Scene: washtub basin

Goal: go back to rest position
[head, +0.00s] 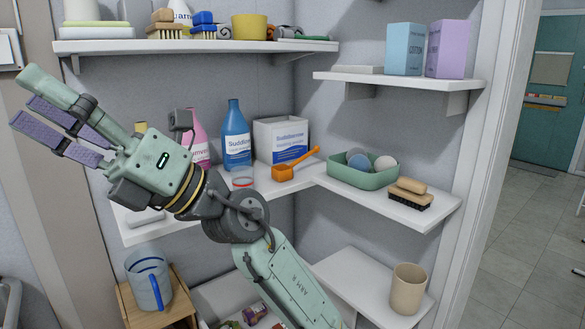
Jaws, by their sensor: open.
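My gripper (55,133) is at the upper left of the head view, at the end of my raised, bent arm. Its purple-padded fingers point to the left, apart from each other, with nothing between them. It is in front of the left wall edge and the left end of the shelves, clear of the things on them. My arm hides part of the middle shelf and the things on its left side.
The middle shelf (330,181) holds a blue bottle (236,135), pink bottle (199,140), white box (281,138), orange scoop (290,166), green tray (345,172) and brush (409,197). A jug (148,278) is below left, a beige cup (407,288) below right. Floor (500,235) at right looks clear.

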